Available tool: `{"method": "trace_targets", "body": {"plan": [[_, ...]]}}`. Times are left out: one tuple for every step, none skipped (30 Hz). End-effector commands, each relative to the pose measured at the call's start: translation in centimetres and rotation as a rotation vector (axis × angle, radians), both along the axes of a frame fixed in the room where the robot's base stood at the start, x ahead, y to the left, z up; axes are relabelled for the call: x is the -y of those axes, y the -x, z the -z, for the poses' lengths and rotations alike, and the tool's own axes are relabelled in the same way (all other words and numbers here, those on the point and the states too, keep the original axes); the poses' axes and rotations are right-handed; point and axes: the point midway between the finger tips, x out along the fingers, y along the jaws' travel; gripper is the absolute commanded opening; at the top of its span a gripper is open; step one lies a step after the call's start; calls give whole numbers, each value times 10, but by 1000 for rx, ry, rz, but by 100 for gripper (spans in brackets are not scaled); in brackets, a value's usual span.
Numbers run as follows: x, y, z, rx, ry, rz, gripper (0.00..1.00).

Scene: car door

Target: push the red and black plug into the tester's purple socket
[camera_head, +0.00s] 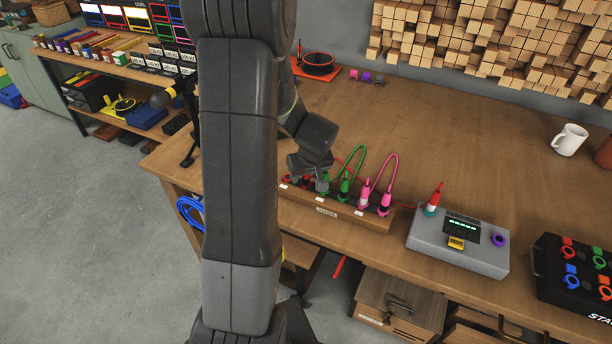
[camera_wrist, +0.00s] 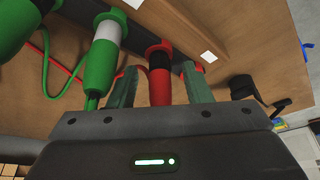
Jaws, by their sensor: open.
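The red and black plug (camera_wrist: 160,88) stands in the rack, between the two fingers of my gripper (camera_wrist: 158,84) in the wrist view. The fingers are open, one on each side of the plug, with small gaps visible. In the head view my gripper (camera_head: 308,172) is low over the left part of the wooden rack (camera_head: 345,219) and hides much of the plugs there. The grey tester (camera_head: 470,258) sits to the right of the rack. Its purple socket (camera_head: 498,240) is on the right side of its top and looks empty.
A green and white plug (camera_wrist: 105,45) stands close beside my gripper. Green plugs (camera_head: 345,187) and pink plugs (camera_head: 386,201) with looped cables stand further right in the rack. A red, white and green plug (camera_head: 433,202) stands in the tester's left side. A black box (camera_head: 575,280) is at far right.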

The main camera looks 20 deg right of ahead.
Motion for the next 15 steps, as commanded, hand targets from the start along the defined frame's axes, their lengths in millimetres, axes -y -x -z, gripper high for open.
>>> {"method": "trace_targets", "body": {"plan": [[0, 0, 0, 0, 0, 0, 45], [0, 0, 0, 0, 0, 0, 45], [0, 0, 0, 0, 0, 0, 41], [0, 0, 0, 0, 0, 0, 35], [0, 0, 0, 0, 0, 0, 29], [0, 0, 0, 0, 0, 0, 21], [0, 0, 0, 0, 0, 0, 15], [0, 0, 0, 0, 0, 0, 9], [0, 0, 0, 0, 0, 0, 2], [0, 0, 0, 0, 0, 0, 0], [0, 0, 0, 0, 0, 0, 0], [0, 0, 0, 0, 0, 0, 0], [0, 0, 0, 0, 0, 0, 0], [0, 0, 0, 0, 0, 0, 0], [0, 0, 0, 0, 0, 0, 0]]}}
